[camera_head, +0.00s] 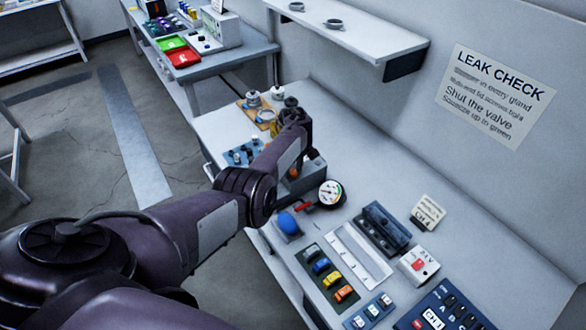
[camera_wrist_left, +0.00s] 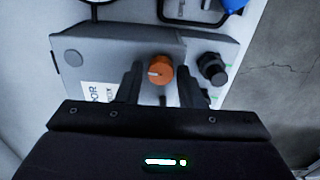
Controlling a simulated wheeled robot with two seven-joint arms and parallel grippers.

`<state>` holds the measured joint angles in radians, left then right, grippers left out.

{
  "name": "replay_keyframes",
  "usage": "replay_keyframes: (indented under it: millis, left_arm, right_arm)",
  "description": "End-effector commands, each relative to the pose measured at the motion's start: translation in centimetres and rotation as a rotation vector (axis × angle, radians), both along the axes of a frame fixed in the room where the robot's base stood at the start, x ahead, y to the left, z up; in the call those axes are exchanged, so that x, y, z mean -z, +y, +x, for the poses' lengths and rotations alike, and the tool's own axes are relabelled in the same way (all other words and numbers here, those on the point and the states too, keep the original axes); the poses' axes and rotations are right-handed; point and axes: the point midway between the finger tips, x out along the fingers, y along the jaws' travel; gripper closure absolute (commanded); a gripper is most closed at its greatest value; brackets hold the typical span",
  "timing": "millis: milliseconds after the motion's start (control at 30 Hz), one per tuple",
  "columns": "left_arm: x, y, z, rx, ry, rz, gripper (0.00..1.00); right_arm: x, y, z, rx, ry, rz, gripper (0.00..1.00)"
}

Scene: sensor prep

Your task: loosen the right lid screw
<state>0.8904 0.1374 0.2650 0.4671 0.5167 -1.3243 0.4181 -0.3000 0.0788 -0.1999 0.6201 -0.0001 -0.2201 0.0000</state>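In the left wrist view a grey box (camera_wrist_left: 105,60) has an orange round screw knob (camera_wrist_left: 160,70) with a white mark, and a dark knob (camera_wrist_left: 212,68) to its right. My left gripper (camera_wrist_left: 160,82) has one finger on each side of the orange knob, with a small gap showing on both sides. Whether the fingertips reach its depth I cannot tell. In the head view the grey box (camera_head: 312,172) is partly hidden by my left arm, which reaches over the bench. The orange knob (camera_head: 293,173) shows small there. My right gripper is in neither view.
A round gauge (camera_head: 331,192) and blue squeeze bulb (camera_head: 288,223) lie on the bench near the box. A fitting tray (camera_head: 327,272), a ribbed white tray (camera_head: 357,255) and a dark holder (camera_head: 382,229) stand nearer. A wall shelf (camera_head: 365,38) hangs above the bench.

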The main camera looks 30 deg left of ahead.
Motion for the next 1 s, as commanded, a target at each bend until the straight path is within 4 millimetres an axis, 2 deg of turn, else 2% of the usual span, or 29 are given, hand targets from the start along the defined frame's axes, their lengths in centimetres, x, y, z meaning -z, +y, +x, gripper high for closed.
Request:
replay_keyframes:
  millis: [33, 100, 433, 800, 1000]
  left_arm:
    - [0.0, 0.0, 0.0, 0.000, 0.000, 0.000, 0.60]
    - [0.0, 0.0, 0.0, 0.001, 0.001, -0.001, 0.53]
    - [-0.4, 0.0, -0.1, 0.001, 0.002, 0.001, 0.53]
    - [-6.1, 0.1, 0.0, 0.001, 0.000, 0.002, 0.53]
    - [-7.6, 0.0, -0.1, 0.000, 0.002, 0.000, 0.53]
  right_arm:
    - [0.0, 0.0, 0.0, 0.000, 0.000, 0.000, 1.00]
    - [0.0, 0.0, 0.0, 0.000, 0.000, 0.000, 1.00]
    - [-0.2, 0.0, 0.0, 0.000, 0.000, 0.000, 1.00]
    - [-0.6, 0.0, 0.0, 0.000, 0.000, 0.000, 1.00]
    - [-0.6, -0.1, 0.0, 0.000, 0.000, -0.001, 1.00]
